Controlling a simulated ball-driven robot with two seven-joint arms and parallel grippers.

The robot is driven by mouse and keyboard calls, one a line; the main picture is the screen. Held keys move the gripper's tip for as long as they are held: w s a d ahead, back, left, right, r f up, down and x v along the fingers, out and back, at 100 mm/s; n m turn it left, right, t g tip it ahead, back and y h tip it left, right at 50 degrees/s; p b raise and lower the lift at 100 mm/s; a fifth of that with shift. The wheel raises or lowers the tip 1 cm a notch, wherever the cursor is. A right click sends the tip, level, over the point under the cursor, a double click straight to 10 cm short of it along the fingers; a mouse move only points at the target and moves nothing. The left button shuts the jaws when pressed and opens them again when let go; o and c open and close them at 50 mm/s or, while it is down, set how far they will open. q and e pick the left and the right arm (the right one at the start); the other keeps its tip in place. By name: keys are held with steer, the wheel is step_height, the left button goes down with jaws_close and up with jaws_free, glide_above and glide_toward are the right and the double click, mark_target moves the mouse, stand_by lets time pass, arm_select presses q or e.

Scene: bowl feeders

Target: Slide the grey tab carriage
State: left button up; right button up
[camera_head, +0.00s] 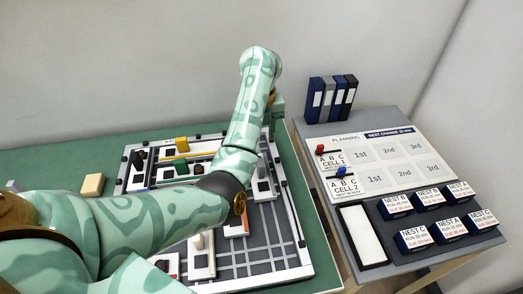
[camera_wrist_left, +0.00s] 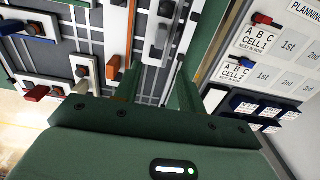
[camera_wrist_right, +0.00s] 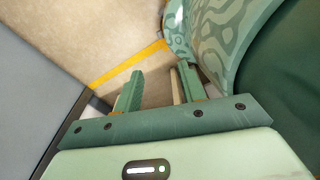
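The grey tab carriage (camera_wrist_left: 160,38) sits upright in a slot on a white plate in the left wrist view. It appears to be the grey piece (camera_head: 261,170) near the board's right side in the head view. My left gripper (camera_wrist_left: 156,88) is open and empty, its fingers pointing toward that plate, with the grey tab ahead of the gap and apart from the fingers. In the head view my left arm hides most of that gripper. My right gripper (camera_wrist_right: 158,88) is open over bare floor in its own wrist view, away from the board.
The board (camera_head: 283,262) carries several other coloured carriages, including a yellow one (camera_head: 182,145) and an orange one (camera_head: 237,229). A planning panel (camera_head: 390,180) with red and blue sliders and nest blocks stands to the right. Binders (camera_head: 331,98) stand behind it. A tan block (camera_head: 93,184) lies left.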

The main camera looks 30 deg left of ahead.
arm_select(q)
steer(key=b, duration=0.4)
glide_above(261, 164)
step_height(261, 164, down, 5)
steer(key=shift+r, duration=0.1)
step_height(261, 164, down, 11)
steer(key=b, duration=0.6)
steer(key=shift+f, duration=0.2)
arm_select(e)
steer(key=s+f, duration=0.3)
steer(key=f, duration=0.7)
steer(key=shift+g, duration=0.4)
steer(key=shift+s, duration=0.1)
arm_select(q)
jaws_close()
